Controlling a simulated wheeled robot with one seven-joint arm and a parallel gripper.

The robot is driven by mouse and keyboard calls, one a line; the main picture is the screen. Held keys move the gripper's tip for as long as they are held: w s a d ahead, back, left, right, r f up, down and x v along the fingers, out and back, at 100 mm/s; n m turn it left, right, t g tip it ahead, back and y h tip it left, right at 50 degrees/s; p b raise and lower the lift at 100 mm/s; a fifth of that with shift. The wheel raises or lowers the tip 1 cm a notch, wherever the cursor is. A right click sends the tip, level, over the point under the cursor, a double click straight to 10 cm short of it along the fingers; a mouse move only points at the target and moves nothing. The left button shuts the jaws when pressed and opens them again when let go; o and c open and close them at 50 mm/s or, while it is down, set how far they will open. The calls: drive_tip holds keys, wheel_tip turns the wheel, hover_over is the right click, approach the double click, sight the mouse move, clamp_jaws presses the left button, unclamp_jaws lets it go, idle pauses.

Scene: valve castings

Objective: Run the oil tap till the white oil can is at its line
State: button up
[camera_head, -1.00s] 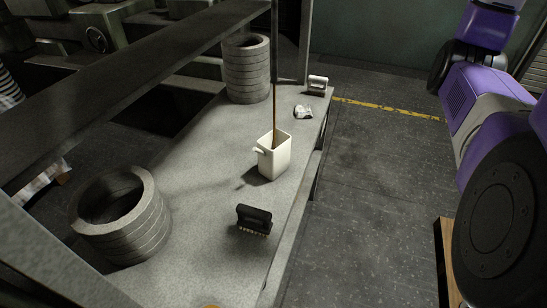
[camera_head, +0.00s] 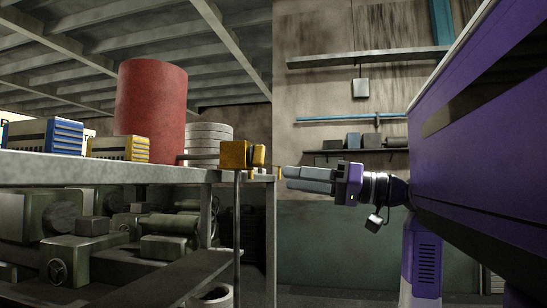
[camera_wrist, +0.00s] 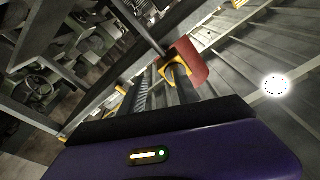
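A red drum (camera_head: 151,108) stands on a high shelf. From it a spout leads right to a yellow tap (camera_head: 234,155), with a yellow block beside it (camera_head: 258,156). A thin dark vertical line, probably running oil (camera_head: 237,235), drops below the tap. My gripper (camera_head: 287,178) points left towards the tap, fingers together and seemingly empty; I cannot tell whether it touches.
The shelf (camera_head: 100,172) also holds blue-and-yellow boxes (camera_head: 65,135) and a stack of pale rings (camera_head: 208,140). A steel post (camera_head: 206,215) stands below it. Machines (camera_head: 90,245) fill the lower left. A wall shelf (camera_head: 355,152) is farther back.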

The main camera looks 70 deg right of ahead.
sight(264, 156)
drive_tip(key=w+r+t+p, duration=0.1)
drive_tip(key=w+a+r+t+h+p, duration=0.1)
drive_tip(key=w+r, duration=0.1)
drive_tip(key=w+r+h+p, duration=0.1)
drive_tip(key=shift+w+a+r+m+t, duration=0.2)
drive_tip(key=shift+w+a+m+t, duration=0.1)
drive_tip(key=shift+a+m+t, duration=0.1)
drive_tip(key=shift+w+d+h+p, duration=0.1)
drive_tip(key=shift+w+h+p, duration=0.25)
drive_tip(key=shift+w, duration=0.2)
clamp_jaws()
